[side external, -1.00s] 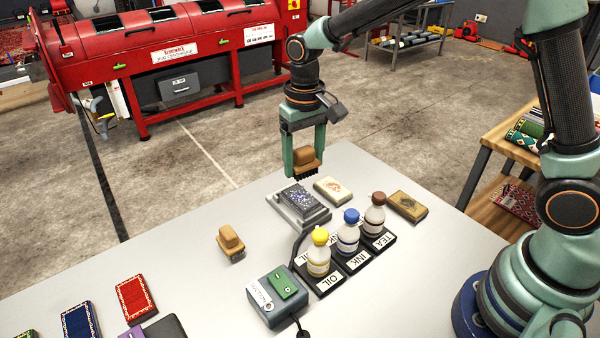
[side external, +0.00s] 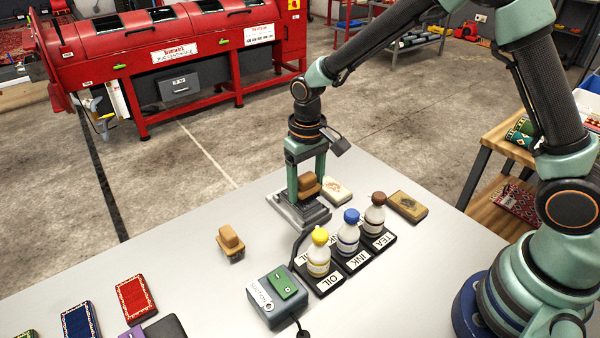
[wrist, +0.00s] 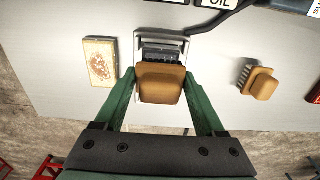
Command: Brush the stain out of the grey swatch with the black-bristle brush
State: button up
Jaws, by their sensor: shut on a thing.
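My gripper (side external: 308,188) is shut on a wooden-backed brush (side external: 308,184); its fingers clasp the brush's sides, as the wrist view also shows with the brush (wrist: 161,83) between them. The bristles looked dark earlier and are now down at the grey swatch (side external: 317,212), which lies on a grey holder (side external: 285,214). Brush and gripper cover much of the swatch, so its stain is hidden. I cannot tell how firmly the bristles touch. In the wrist view a strip of the swatch (wrist: 163,50) shows beyond the brush.
A second wooden brush (side external: 231,242) lies on the table at left. Oil (side external: 318,258), ink (side external: 348,236) and tea (side external: 374,217) bottles stand close at right. A cream swatch (side external: 337,190) and a tan swatch (side external: 407,206) lie behind. A suction box (side external: 268,297) stands in front.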

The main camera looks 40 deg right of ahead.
jog(key=shift+w+f, duration=0.7)
jog(key=shift+f, duration=0.3)
jog(key=shift+c, duration=1.3)
jog(key=shift+w, duration=2.25)
jog(key=shift+s+r, duration=0.15)
jog(key=shift+s, duration=2.9)
jog(key=shift+w+r, duration=0.1)
jog(key=shift+r, duration=3.9)
